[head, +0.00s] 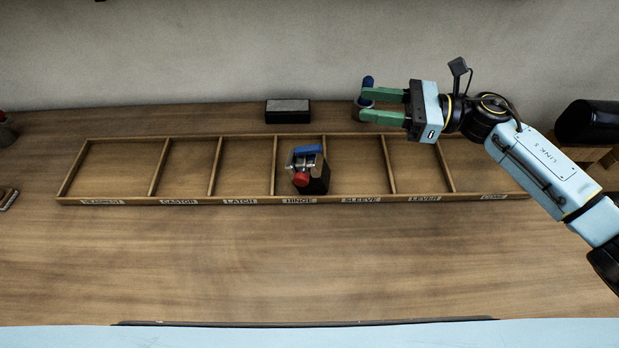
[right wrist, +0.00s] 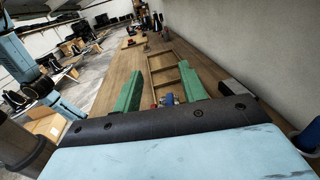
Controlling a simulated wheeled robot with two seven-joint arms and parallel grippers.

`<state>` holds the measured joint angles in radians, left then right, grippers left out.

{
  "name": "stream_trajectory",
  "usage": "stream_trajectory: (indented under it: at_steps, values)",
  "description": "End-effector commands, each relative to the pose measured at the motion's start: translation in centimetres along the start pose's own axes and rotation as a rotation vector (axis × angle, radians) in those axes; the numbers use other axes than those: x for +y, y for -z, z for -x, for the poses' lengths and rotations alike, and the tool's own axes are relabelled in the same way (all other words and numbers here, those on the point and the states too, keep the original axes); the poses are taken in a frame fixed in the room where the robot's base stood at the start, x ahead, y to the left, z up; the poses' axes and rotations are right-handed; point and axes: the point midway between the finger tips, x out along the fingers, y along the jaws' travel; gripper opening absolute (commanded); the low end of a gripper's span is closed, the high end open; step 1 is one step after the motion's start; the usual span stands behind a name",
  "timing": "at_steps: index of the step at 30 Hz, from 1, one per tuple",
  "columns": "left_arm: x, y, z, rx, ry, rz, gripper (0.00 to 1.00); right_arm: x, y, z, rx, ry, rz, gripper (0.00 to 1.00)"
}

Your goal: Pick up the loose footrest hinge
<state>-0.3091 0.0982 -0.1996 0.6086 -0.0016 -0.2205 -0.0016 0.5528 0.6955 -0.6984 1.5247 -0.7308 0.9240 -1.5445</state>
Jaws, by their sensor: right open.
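The footrest hinge (head: 305,162) shows in the head view as a small piece with a blue part, metal and a red knob-like end. It sits on or against a dark block in the tray compartment labelled HINGE, close to the divider on its right. My right gripper (head: 366,97) is above and to the right of it, apart from it, with its green fingers spread and nothing between them. In the right wrist view, blue and red bits (right wrist: 168,99) show beyond and between the green fingers; they are small and partly hidden. My left gripper is out of view.
The long wooden tray (head: 100,200) has labelled compartments; the others look empty. A black box (head: 288,112) stands behind it. The table in front of the tray is clear. A wall closes the back.

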Motion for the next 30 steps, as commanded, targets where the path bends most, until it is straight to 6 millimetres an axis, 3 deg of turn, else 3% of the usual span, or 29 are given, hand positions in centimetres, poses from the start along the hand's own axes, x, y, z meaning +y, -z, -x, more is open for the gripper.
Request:
stream_trajectory:
  at_steps: [1,3,12,20,30]
  values:
    - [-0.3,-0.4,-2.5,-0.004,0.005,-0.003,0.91,0.0,2.5,0.0,0.000,0.000,-0.001,0.42]
    - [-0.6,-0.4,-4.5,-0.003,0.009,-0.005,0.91,0.0,4.5,0.0,0.000,0.000,-0.001,0.42]
    - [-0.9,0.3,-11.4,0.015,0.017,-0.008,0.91,0.0,11.4,0.0,0.000,0.000,0.000,0.42]
    - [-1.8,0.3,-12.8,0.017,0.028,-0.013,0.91,0.0,12.9,-0.4,-0.001,0.000,0.000,0.42]
    - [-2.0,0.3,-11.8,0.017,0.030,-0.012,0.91,0.1,12.6,-6.3,-0.003,-0.002,-0.001,0.42]
